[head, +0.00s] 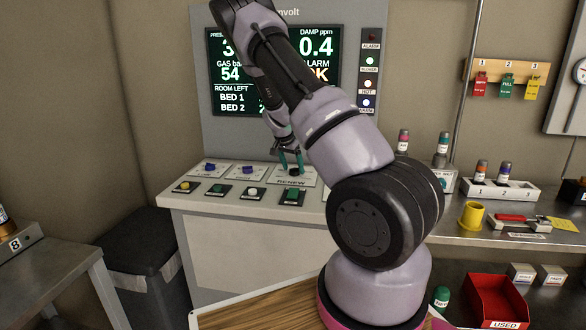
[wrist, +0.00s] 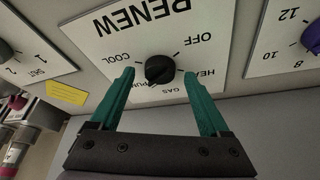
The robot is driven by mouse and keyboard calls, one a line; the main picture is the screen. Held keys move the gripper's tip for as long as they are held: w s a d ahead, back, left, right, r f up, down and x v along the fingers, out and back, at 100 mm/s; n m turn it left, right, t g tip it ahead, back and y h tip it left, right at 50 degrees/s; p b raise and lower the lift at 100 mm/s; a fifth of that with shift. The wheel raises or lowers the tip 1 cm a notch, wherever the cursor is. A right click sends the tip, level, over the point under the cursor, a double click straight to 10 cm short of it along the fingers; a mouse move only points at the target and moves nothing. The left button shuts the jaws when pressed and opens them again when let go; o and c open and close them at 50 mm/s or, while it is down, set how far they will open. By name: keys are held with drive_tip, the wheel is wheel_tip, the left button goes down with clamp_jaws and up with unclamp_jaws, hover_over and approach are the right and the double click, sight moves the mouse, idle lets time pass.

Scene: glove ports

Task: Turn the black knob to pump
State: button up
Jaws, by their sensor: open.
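The black knob (wrist: 159,70) sits on a white plate (wrist: 105,45) marked RENEW, upside down in the wrist view. My gripper (wrist: 159,77) is open, with one teal finger on each side of the knob and a gap showing on both sides. Which word the knob's mark faces is too small to tell. In the head view the knob (head: 294,171) shows on the sloped console, just under my gripper (head: 291,160).
Another plate with a purple knob (wrist: 313,36) is at the right in the wrist view, and a dark knob (wrist: 6,53) at the left. Coloured buttons (head: 221,189) line the console front. A display panel (head: 230,75) stands behind my arm.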

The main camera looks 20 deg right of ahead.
drive_tip(key=v, duration=1)
drive_tip(key=shift+s+a+r, duration=0.1)
drive_tip(key=s+a+r+n+t+y, duration=0.1)
drive_tip(key=s+a+r+n+y, duration=0.2)
drive_tip(key=s+r, duration=0.6)
drive_tip(key=s+a+r+t+y, duration=0.1)
drive_tip(key=s+a+r+y, duration=0.2)
drive_tip(key=s+a+r, duration=0.5)
drive_tip(key=s+a+r+n+t, duration=0.1)
drive_tip(key=s+r+n, duration=0.1)
drive_tip(key=s, duration=0.7)
drive_tip(key=s+a+r+n+t, duration=0.1)
drive_tip(key=s+r, duration=0.3)
drive_tip(key=s, duration=0.5)
drive_tip(key=shift+a+r+n+t, duration=0.4)
drive_tip(key=shift+a+n, duration=0.1)
drive_tip(key=shift+n, duration=0.1)
